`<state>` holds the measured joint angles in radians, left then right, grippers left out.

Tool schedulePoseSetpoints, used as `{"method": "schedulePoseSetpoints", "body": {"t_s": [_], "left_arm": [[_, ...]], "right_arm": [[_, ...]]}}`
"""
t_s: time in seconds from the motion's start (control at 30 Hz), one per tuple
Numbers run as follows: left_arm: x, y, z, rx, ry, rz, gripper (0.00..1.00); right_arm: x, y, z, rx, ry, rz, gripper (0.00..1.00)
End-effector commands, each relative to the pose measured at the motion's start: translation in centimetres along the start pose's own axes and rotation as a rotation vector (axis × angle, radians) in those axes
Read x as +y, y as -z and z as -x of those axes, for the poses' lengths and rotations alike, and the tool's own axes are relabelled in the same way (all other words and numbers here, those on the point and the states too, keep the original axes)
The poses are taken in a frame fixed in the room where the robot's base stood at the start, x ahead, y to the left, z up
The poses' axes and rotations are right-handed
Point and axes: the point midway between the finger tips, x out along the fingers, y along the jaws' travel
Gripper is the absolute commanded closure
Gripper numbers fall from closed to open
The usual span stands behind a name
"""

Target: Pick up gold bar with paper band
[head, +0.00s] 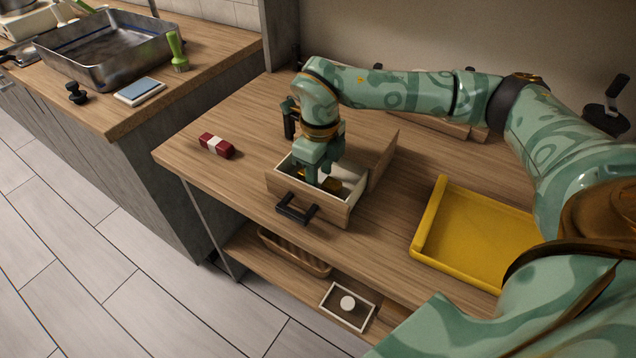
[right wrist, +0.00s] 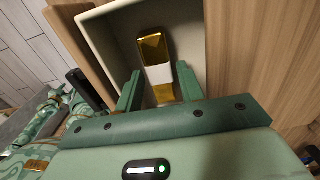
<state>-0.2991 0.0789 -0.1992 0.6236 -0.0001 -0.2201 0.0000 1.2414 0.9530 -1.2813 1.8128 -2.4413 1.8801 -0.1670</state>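The gold bar (right wrist: 152,48) with a white paper band (right wrist: 159,74) lies inside the open drawer (right wrist: 113,32) in the right wrist view. In the head view, a bit of the bar (head: 332,185) shows beside my fingers in the drawer (head: 308,190). My right gripper (right wrist: 160,88) is open and reaches down into the drawer. Its fingers stand on either side of the bar near the band, with a visible gap on each side. In the head view, my right gripper (head: 322,178) hides part of the bar. My left gripper is not in view.
A dark red block with a pale band (head: 217,145) lies left of the drawer. A yellow tray (head: 426,232) is at the right. A lower shelf holds a wooden basket (head: 294,253) and a small box (head: 335,311). A metal basin (head: 95,68) stands on the left counter.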

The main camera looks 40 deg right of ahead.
Motion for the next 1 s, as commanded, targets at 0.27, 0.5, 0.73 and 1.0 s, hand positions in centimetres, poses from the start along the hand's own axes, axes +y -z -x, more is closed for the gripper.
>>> {"method": "schedulePoseSetpoints", "body": {"t_s": [0.27,0.5,0.73,1.0], "left_arm": [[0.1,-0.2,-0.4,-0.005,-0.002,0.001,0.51],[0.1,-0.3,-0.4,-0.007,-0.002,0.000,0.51],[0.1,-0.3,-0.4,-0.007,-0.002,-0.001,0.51],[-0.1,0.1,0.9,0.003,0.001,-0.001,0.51]], "right_arm": [[0.0,0.0,-1.4,-0.001,0.001,-0.001,0.62],[0.0,0.0,-1.3,-0.001,0.001,-0.001,0.97],[0.0,0.0,-1.2,-0.001,0.001,-0.001,0.97],[0.0,-0.1,1.9,-0.006,0.002,-0.001,0.97]]}}
